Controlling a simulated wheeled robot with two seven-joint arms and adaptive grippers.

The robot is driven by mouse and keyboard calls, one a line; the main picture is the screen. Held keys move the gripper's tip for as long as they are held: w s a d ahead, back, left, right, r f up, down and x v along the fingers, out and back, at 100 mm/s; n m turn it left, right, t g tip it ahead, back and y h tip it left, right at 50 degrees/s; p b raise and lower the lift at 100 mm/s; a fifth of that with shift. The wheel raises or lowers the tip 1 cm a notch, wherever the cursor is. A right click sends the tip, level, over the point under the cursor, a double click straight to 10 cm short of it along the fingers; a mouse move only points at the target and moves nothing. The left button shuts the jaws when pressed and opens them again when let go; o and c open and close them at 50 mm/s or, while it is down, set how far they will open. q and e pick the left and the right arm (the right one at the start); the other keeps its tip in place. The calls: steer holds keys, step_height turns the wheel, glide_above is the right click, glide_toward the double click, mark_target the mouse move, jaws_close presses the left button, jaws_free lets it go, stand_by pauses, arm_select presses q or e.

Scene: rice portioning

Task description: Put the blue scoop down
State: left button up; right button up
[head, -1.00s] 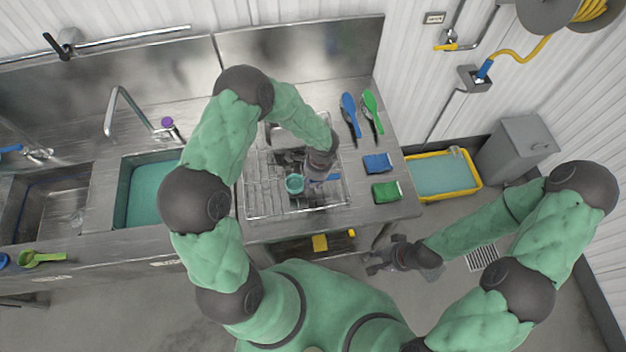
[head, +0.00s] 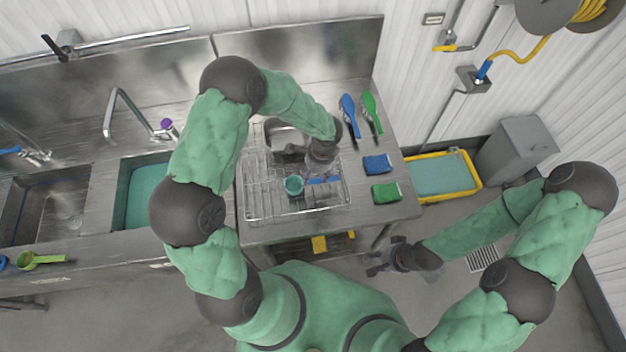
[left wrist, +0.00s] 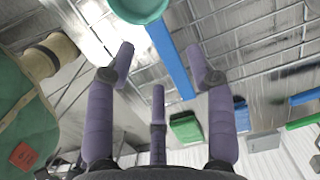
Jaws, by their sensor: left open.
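The blue scoop has a teal bowl (head: 293,185) and a straight blue handle (head: 326,181). It lies in the wire dish rack (head: 262,213) in the head view. In the left wrist view its bowl (left wrist: 138,8) is cut by the top edge, and its handle (left wrist: 172,62) runs down between the fingertips. My left gripper (head: 317,174) is over the handle; its fingers (left wrist: 160,66) are spread, with gaps beside the handle. My right gripper (head: 379,262) looks open and empty, away from the counter at lower right.
A blue sponge (head: 377,164) and a green sponge (head: 385,192) lie right of the rack. A blue brush (head: 349,110) and a green brush (head: 371,108) lie behind them. A metal pan (head: 284,135) is at the rack's back. A green scoop (head: 40,259) lies far left.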

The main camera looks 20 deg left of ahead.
mark_target(318, 182)
arm_select(q)
step_height(318, 182, up, 7)
steer(key=shift+w+d+f, duration=0.2)
steer(key=shift+d, duration=0.25)
stand_by(0.4)
